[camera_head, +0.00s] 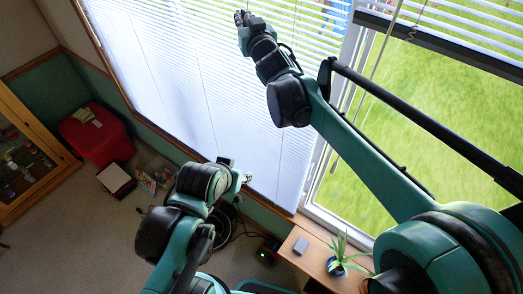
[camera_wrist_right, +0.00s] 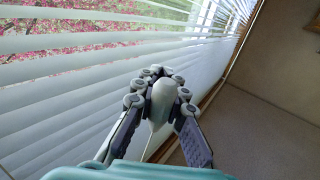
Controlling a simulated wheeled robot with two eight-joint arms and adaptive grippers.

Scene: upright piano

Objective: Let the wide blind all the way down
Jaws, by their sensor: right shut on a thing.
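The wide blind (camera_head: 190,70) hangs over the left window, its slats reaching down near the sill. Its lower slats look closed, while upper ones show gaps with green outside. It also fills the left of the right wrist view (camera_wrist_right: 60,120). My right gripper (camera_head: 242,18) is high in front of the blind. In the right wrist view its fingers (camera_wrist_right: 160,80) are shut on a pale, tapered cord pull (camera_wrist_right: 161,104), close to the slats. My left gripper (camera_head: 236,174) is low, near the blind's bottom edge; its finger opening is too small to tell.
A second blind (camera_head: 450,41) is raised over the right window, with a thin cord hanging beside it. A potted plant (camera_head: 341,258) stands on a wooden surface (camera_head: 312,262) below. Carpet between is partly clear.

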